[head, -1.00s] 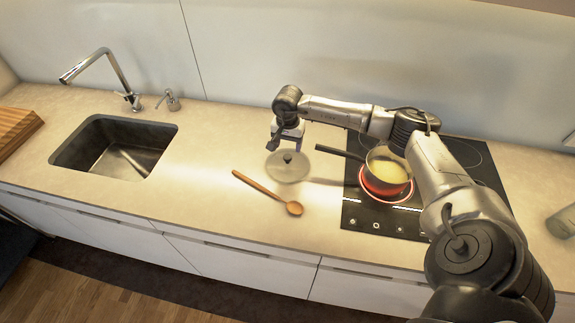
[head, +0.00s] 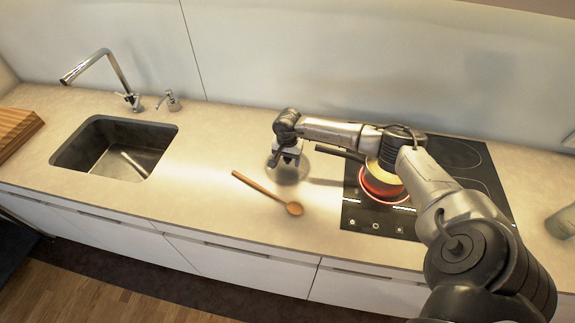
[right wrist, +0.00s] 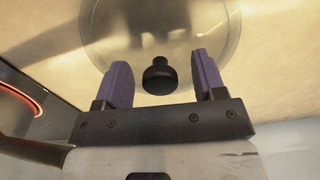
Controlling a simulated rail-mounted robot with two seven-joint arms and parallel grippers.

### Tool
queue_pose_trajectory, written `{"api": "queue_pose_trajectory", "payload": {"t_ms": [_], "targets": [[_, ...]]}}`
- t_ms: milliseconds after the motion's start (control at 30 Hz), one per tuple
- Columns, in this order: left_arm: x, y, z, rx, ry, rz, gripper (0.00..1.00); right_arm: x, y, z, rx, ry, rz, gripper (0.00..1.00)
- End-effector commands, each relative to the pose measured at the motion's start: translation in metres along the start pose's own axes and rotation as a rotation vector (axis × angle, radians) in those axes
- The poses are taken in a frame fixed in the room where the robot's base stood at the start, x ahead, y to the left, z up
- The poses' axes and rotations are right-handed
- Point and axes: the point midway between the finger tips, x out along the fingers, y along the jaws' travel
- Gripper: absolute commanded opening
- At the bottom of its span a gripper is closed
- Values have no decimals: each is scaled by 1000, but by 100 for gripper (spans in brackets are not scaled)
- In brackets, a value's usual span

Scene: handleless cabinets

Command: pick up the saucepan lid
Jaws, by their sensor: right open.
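The saucepan lid (head: 290,175) is a clear glass disc lying on the counter. Its black knob (right wrist: 160,76) shows in the right wrist view, and the glass (right wrist: 165,25) spreads beyond it. My right gripper (head: 288,161) is over the lid and hides much of it in the head view. In the right wrist view its two purple fingers (right wrist: 160,80) are apart, one on each side of the knob, with gaps between them and the knob. The saucepan (head: 378,168) stands on the glowing hob ring, partly hidden by my right arm. My left gripper is not in view.
A wooden spoon (head: 262,191) lies on the counter in front of the lid. The saucepan handle (head: 340,153) points left toward my gripper. The black hob (head: 365,220) has a red-hot ring.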

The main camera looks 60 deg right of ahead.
Motion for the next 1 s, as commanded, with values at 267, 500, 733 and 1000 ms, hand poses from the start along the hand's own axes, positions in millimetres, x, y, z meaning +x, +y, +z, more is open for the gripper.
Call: {"api": "queue_pose_trajectory", "payload": {"t_ms": [267, 500, 733, 1000], "targets": [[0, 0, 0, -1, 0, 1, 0, 0, 0, 0, 0, 0, 0, 49], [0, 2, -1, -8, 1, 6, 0, -1, 0, 0, 0, 0, 0, 26], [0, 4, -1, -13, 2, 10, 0, -1, 0, 0, 0, 0, 0, 4], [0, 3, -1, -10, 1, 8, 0, -2, 0, 0, 1, 1, -1, 3]]}}
